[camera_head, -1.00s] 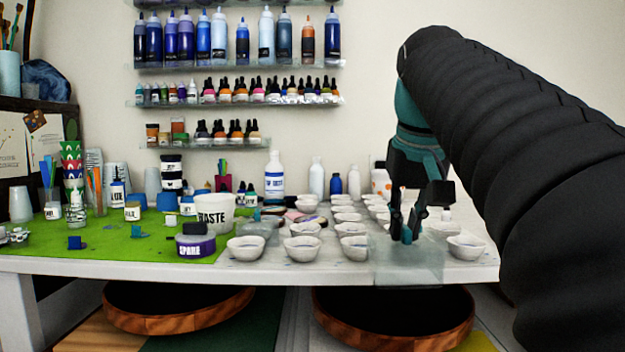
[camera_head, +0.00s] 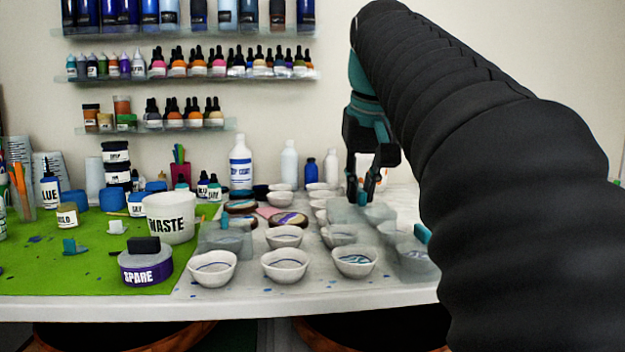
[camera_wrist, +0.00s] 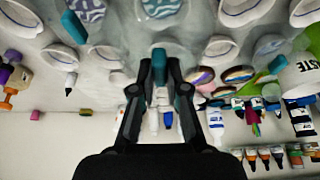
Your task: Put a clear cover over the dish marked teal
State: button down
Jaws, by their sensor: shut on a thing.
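My gripper (camera_head: 361,192) is shut on the teal knob of a clear cover (camera_head: 376,213), held above the back right dishes. In the wrist view the knob (camera_wrist: 158,62) sits between my fingertips (camera_wrist: 160,84). A second clear cover (camera_head: 412,268) with a teal knob stands at the front right over a dish, partly hidden by my arm. A third clear cover (camera_head: 240,243) stands at left of the dish rows. Which dish bears the teal mark I cannot tell.
White dishes (camera_head: 285,265) stand in close rows. A WASTE cup (camera_head: 171,220) and SPARE jar (camera_head: 146,266) stand at left on the green mat (camera_head: 80,281). Bottles (camera_head: 241,163) stand behind the dishes. Free room beside the dishes is narrow.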

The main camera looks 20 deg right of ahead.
jog(key=shift+a+f, duration=0.25)
jog(key=shift+f, duration=0.45)
notch_tip(320, 180, down, 2)
jog(key=b, duration=0.2)
jog(key=shift+b, duration=0.3)
jog(key=shift+f+b, duration=0.9)
jog(key=shift+f, duration=0.6)
jog(key=shift+f, duration=0.2)
jog(key=c, duration=1.1)
grip_release()
jog(key=v, duration=1.2)
jog(key=shift+s, duration=0.15)
